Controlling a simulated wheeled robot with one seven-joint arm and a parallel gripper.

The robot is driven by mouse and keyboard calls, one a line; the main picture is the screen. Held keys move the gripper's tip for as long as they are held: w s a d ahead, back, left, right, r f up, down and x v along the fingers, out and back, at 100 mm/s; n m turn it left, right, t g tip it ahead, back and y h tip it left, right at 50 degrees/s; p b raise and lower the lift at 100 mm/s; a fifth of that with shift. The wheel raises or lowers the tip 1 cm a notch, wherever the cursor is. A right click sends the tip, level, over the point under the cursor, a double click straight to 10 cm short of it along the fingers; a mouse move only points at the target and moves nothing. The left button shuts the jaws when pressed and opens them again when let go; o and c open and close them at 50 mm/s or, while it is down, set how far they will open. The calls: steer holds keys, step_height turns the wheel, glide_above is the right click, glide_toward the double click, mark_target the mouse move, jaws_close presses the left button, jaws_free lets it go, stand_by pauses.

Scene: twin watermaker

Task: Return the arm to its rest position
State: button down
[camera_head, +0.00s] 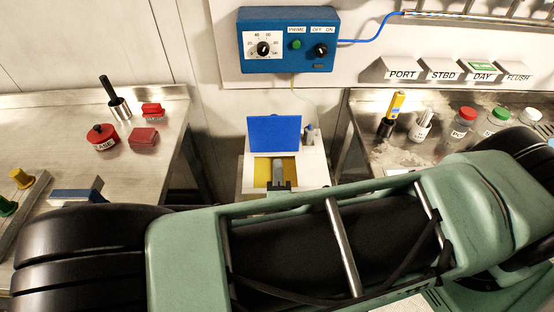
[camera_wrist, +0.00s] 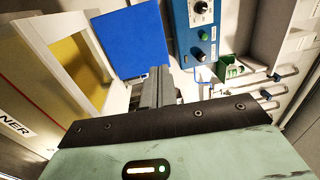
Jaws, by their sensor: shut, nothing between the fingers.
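My green arm stretches across the front of the head view and hides much of what lies behind it. My gripper (camera_head: 278,172) appears in front of the white box (camera_head: 315,172) with the yellow interior and raised blue lid (camera_head: 275,130). The wrist view shows its grey fingers (camera_wrist: 152,85) together, with nothing between them. There the box's open yellow interior (camera_wrist: 80,65) is left of the fingers and the blue lid (camera_wrist: 130,40) is just beyond them. I cannot tell whether the fingers touch the box.
A blue control box (camera_head: 288,40) with knobs hangs on the wall above. The left bench (camera_head: 60,125) holds red items and a black-handled tool (camera_head: 115,98). The right bench (camera_head: 365,110) holds a yellow tester (camera_head: 396,104) and several capped jars. Labelled bins (camera_head: 402,72) line the wall.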

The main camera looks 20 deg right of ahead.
steer(key=shift+v, duration=0.75)
steer(key=shift+r, duration=0.1)
steer(key=s+d+r+m+g+h, duration=0.25)
steer(key=s+m+g, duration=0.25)
steer(key=m+g, duration=0.45)
steer(key=s+d+r+m+g+h, duration=0.2)
steer(key=s+d+r+m+g, duration=0.3)
steer(key=m, duration=0.8)
steer(key=s+a+r+m+g+y, duration=0.2)
steer(key=a+r+m+y, duration=0.6)
steer(key=m, duration=1.1)
steer(key=a+g+y+b, duration=0.1)
steer(key=a+y, duration=0.1)
steer(key=y, duration=0.2)
steer(key=shift+s+a+r, duration=0.15)
steer(key=shift+a+r, duration=0.2)
steer(key=shift+a, duration=0.05)
